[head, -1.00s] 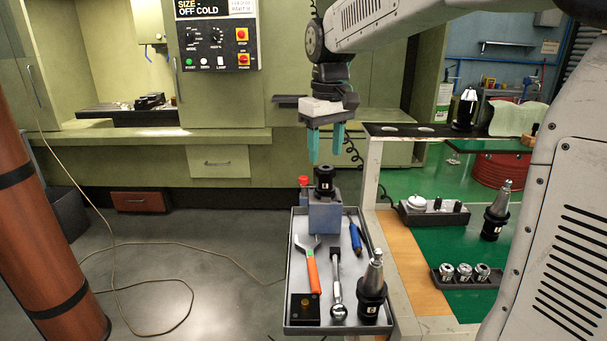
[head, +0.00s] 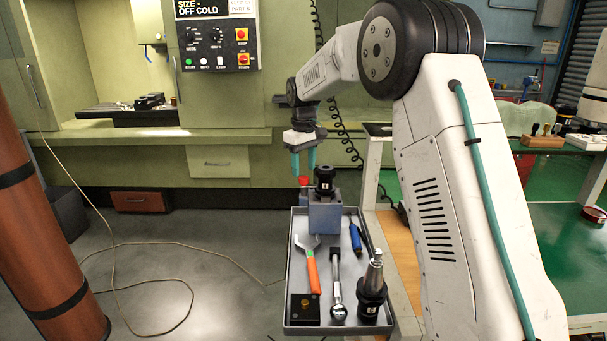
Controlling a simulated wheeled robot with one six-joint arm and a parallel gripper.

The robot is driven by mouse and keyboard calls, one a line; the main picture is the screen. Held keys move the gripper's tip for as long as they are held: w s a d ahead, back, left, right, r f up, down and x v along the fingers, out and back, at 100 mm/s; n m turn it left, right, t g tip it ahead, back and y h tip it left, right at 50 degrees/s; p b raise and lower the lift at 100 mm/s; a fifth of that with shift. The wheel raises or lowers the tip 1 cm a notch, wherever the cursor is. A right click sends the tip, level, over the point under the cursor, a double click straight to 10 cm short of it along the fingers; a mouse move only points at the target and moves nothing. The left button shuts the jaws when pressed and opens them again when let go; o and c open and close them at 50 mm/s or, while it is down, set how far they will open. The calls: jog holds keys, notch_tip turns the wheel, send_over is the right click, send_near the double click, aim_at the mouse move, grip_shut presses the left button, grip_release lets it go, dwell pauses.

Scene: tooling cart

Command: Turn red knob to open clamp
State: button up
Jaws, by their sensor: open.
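The red knob (head: 304,181) sits at the back left side of the blue-grey clamp block (head: 324,215), at the far end of the tray. A black tool holder (head: 324,180) stands upright in the top of the block. My gripper (head: 303,172) is open, with its two teal fingers pointing down. The fingertips are just above or around the knob in the picture; I cannot tell whether they touch it. The lower part of the knob is hidden behind the block.
The grey tray (head: 296,262) holds an orange-handled wrench (head: 312,270), a metal-and-black tool (head: 336,285), a blue-handled tool (head: 355,236), a black tool holder (head: 372,290) and a black box (head: 304,307). The green machine ledge (head: 150,143) is behind. Floor to the left is mostly clear.

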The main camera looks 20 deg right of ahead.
aim_at(308, 186)
jog(key=shift+f, duration=1.5)
jog(key=c, duration=1)
